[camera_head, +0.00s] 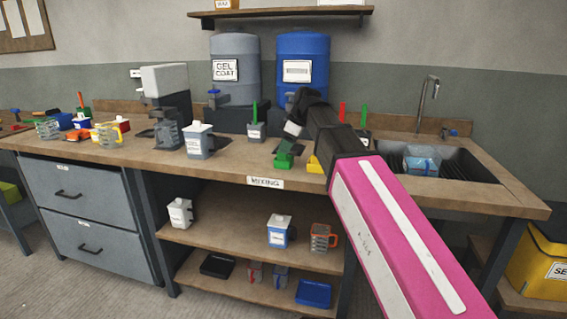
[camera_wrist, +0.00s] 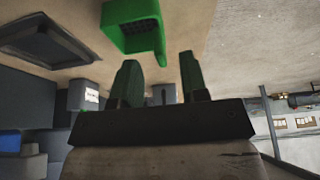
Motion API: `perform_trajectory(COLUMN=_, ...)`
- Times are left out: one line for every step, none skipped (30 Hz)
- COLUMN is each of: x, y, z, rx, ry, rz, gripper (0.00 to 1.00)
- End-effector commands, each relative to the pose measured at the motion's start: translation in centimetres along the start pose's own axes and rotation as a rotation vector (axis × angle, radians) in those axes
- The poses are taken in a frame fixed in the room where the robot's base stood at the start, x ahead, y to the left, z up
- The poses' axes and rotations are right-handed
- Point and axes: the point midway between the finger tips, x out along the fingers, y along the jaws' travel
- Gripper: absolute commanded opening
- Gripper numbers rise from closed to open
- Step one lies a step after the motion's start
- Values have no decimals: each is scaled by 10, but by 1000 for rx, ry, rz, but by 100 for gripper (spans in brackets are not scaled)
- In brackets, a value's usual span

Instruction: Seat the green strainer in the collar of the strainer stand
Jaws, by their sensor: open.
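The green strainer (camera_head: 283,160) lies on the workbench near its front edge, just below my gripper in the head view. In the wrist view the strainer (camera_wrist: 133,12) is at the top, with a dark mesh inside and a short handle pointing down the picture. My gripper (camera_wrist: 160,75) is open, and nothing shows between its two fingers. The fingertips are close to the strainer, but I cannot tell whether they touch it. In the head view my gripper (camera_head: 291,134) is small and partly hidden by my wrist. I cannot make out the strainer stand or its collar for certain.
A yellow piece (camera_head: 315,164) lies right of the strainer. A grey brush pot (camera_head: 256,131) stands behind it, and a lidded white-and-grey jug (camera_head: 199,141) to the left. The sink (camera_head: 452,162) is at the right. Bare bench (camera_head: 235,160) shows between jug and strainer.

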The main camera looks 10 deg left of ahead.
Motion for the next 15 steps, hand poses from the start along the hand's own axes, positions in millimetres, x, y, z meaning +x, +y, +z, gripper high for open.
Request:
perform_trajectory(x=7, y=0, z=-1, rx=0, ry=-1, rz=-1, gripper=40)
perform_trajectory(x=11, y=0, z=-2, rx=-1, ry=0, rz=-1, gripper=40)
perform_trajectory(x=17, y=0, z=-4, rx=-1, ry=0, rz=-1, gripper=40)
perform_trajectory(x=22, y=-1, z=-4, rx=-1, ry=-1, rz=-1, gripper=40)
perform_trajectory(x=26, y=-1, z=-3, rx=0, ry=-1, rz=-2, gripper=40)
perform_trajectory(x=30, y=-1, z=-3, rx=0, ry=-1, rz=-2, gripper=40)
perform_trajectory(x=33, y=0, z=-3, rx=0, ry=0, rz=-1, gripper=40)
perform_trajectory(x=35, y=0, z=-3, rx=0, ry=0, rz=0, gripper=40)
perform_trajectory(x=38, y=0, z=-3, rx=0, ry=0, rz=0, gripper=40)
perform_trajectory(x=38, y=0, z=-3, rx=0, ry=0, rz=1, gripper=40)
perform_trajectory(x=39, y=0, z=-3, rx=0, ry=0, rz=1, gripper=40)
perform_trajectory(x=39, y=0, z=-3, rx=0, ry=1, rz=1, gripper=40)
perform_trajectory(x=39, y=0, z=-3, rx=0, ry=1, rz=1, gripper=40)
perform_trajectory(x=39, y=0, z=-3, rx=0, ry=1, rz=1, gripper=40)
perform_trajectory(x=39, y=0, z=-3, rx=0, ry=1, rz=1, gripper=40)
